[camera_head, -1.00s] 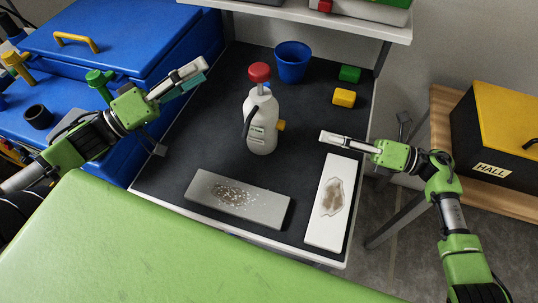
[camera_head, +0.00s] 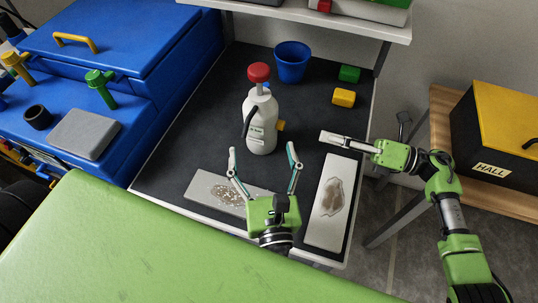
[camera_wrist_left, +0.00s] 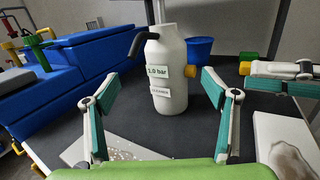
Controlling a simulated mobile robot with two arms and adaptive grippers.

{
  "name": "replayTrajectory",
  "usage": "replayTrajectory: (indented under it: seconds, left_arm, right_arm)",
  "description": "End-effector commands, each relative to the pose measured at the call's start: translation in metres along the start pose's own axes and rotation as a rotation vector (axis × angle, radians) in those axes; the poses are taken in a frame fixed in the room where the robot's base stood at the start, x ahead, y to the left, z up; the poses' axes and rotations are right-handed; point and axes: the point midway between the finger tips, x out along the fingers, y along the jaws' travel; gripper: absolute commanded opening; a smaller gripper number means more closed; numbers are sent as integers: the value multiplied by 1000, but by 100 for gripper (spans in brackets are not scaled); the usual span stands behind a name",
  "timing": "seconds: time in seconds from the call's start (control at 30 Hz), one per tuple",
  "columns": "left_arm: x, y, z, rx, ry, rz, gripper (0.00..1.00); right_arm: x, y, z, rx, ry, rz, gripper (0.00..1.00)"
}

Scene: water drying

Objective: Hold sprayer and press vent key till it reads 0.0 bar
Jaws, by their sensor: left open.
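The sprayer (camera_head: 261,130) is a white bottle with a red top and a dark handle, standing upright on the dark tabletop. Its front label shows in the left wrist view (camera_wrist_left: 172,71) and seems to read 1.0 bar; the first digit is hard to make out. An orange-yellow knob (camera_head: 281,126) sticks out of its right side; I cannot tell if this is the vent key. My left gripper (camera_head: 262,150) is open and empty, in front of the sprayer, its fingers pointing at it. My right gripper (camera_head: 328,136) is right of the sprayer, apart from it, seen side-on.
A white slab with a brown stain (camera_head: 322,226) lies at the right edge. A blue cup (camera_head: 292,64), green block (camera_head: 349,73) and yellow block (camera_head: 344,97) stand behind. Blue cases (camera_head: 120,45) border the left.

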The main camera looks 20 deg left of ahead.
Motion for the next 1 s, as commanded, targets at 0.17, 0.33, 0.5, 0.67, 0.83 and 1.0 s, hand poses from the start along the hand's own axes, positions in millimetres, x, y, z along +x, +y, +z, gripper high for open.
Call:
replayTrajectory:
  seconds: [0.17, 0.33, 0.5, 0.67, 0.83, 1.0]
  left_arm:
    - [-4, -14, -2, -52, 50, -1, 78]
    - [18, -13, -2, -52, 47, -1, 78]
    - [52, -14, -2, -52, 45, -2, 78]
    - [83, -14, -4, -51, 45, -3, 78]
    - [110, -14, -6, -50, 46, -3, 78]
    - [126, -14, -7, -49, 47, -4, 78]
  right_arm:
    - [0, 0, 0, 0, 0, 0, 28]
    - [0, 0, 0, 0, 0, 0, 28]
    - [0, 0, 0, 0, 0, 0, 28]
    - [0, 0, 0, 0, 0, 0, 28]
    - [0, 0, 0, 0, 0, 0, 28]
    - [0, 0, 0, 0, 0, 0, 28]
